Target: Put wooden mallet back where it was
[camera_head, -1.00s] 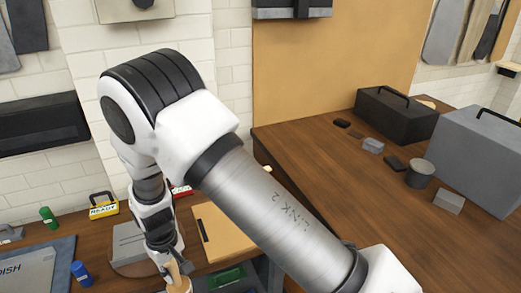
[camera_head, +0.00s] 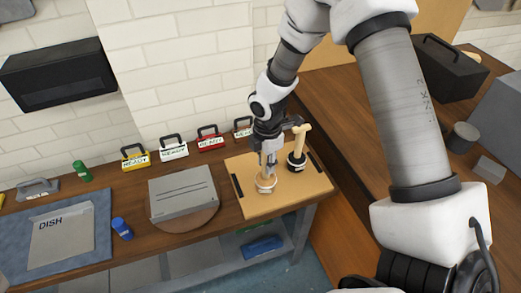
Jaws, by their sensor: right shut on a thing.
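My right gripper (camera_head: 267,168) points down over a tan wooden board (camera_head: 245,203) and is shut on a pale wooden piece (camera_head: 266,185), which looks like the wooden mallet. Its round lower end shows just below the fingers, and the fingers hide its upper part. I cannot tell whether it touches the board or a holder there. Just right of the gripper, another pale wooden tool (camera_head: 302,138) stands upright in a dark round base (camera_head: 296,162) on the board. My left gripper is not in view.
A grey case (camera_head: 181,193) lies left of the board. Yellow (camera_head: 135,160), white (camera_head: 174,151) and red (camera_head: 210,142) "READY" boxes line the wall.

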